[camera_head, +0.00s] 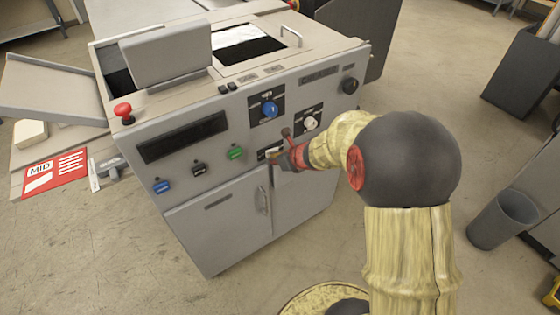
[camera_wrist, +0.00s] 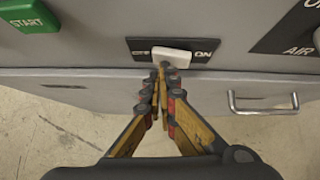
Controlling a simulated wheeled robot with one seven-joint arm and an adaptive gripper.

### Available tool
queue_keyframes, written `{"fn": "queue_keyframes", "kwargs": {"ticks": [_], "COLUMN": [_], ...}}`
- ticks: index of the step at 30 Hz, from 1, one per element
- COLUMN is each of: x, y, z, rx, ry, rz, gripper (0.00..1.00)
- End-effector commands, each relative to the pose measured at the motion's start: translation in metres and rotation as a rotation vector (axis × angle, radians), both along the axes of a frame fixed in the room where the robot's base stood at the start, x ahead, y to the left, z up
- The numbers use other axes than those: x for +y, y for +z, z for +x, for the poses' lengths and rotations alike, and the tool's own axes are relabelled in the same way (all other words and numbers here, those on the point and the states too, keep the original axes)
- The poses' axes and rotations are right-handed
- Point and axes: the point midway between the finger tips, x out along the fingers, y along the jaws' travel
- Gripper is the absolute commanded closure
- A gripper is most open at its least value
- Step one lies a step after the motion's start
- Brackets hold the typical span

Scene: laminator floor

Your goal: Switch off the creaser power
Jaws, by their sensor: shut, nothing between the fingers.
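The creaser (camera_head: 210,195) is a grey machine with a front control panel, in the middle of the head view. In the wrist view its power switch is a white rocker (camera_wrist: 172,54) on a black plate (camera_wrist: 139,45) with ON printed at the right and a partly covered label at the left. I cannot tell which way the rocker is tipped. My gripper (camera_wrist: 161,70) is shut and empty, its fingertips at the rocker's lower edge; I cannot tell whether they touch it. In the head view my gripper (camera_head: 277,158) partly hides the switch plate.
A green START button (camera_wrist: 28,16) sits left of the switch. A blue knob (camera_head: 269,109), a pale knob (camera_head: 311,123) and a red mushroom button (camera_head: 123,110) are on the machine. A door handle (camera_head: 262,200) sticks out below. Open floor lies in front.

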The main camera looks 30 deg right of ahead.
Motion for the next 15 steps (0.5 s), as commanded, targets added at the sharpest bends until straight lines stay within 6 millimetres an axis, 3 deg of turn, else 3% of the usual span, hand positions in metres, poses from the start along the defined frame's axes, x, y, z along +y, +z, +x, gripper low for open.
{"fn": "queue_keyframes", "kwargs": {"ticks": [15], "x": [-0.015], "y": [0.001], "z": [-0.001], "rx": [0.0], "ry": [-0.001], "rz": [-0.001], "gripper": [1.0]}}
